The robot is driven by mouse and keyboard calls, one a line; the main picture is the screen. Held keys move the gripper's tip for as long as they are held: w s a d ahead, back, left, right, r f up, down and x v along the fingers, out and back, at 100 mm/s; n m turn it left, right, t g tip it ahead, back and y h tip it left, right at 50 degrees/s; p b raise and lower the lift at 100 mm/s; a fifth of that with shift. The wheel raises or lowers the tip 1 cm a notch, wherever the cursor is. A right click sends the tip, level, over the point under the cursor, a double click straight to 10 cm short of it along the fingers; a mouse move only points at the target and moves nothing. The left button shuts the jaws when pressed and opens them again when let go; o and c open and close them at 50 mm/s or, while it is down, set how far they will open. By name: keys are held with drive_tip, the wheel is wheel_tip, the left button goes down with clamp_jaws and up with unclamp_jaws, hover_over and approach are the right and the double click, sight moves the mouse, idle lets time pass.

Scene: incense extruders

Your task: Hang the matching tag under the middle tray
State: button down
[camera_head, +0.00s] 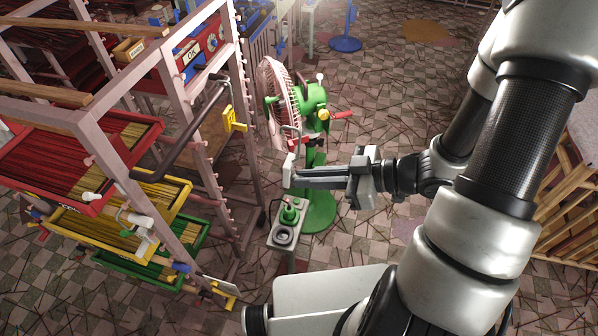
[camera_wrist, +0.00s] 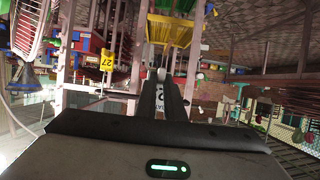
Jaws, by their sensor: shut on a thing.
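A rack at the left of the head view holds a red tray (camera_head: 142,143), a yellow middle tray (camera_head: 183,197) and a green tray (camera_head: 203,236), all filled with thin sticks. The yellow tray also shows at the top of the wrist view (camera_wrist: 171,31). My gripper (camera_head: 293,175) is right of the rack, apart from the trays. It is shut on a pale tag (camera_wrist: 160,98) with dark print, partly hidden between the fingers; its full marking cannot be read. A wire loop rises above the fingertips. A yellow tag (camera_wrist: 108,61) reading 27 shows left of the fingers.
A green fan (camera_head: 312,100) stands behind my gripper. A small grey stand (camera_head: 290,222) with a green-topped item is below it. Rack posts (camera_head: 203,160) stand between my gripper and the trays. Sticks litter the tiled floor; a wooden rack (camera_head: 570,205) is at right.

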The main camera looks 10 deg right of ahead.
drive_tip(key=shift+s+d+p, duration=0.15)
drive_tip(key=shift+s+d, duration=0.1)
drive_tip(key=shift+d, duration=0.35)
drive_tip(key=shift+s+d+p, duration=0.2)
drive_tip(key=shift+s+d, duration=0.05)
drive_tip(key=shift+d, duration=0.35)
drive_tip(key=shift+s+d+p, duration=0.15)
drive_tip(key=shift+s+d, duration=0.1)
drive_tip(key=shift+d, duration=0.35)
drive_tip(key=shift+w, duration=0.1)
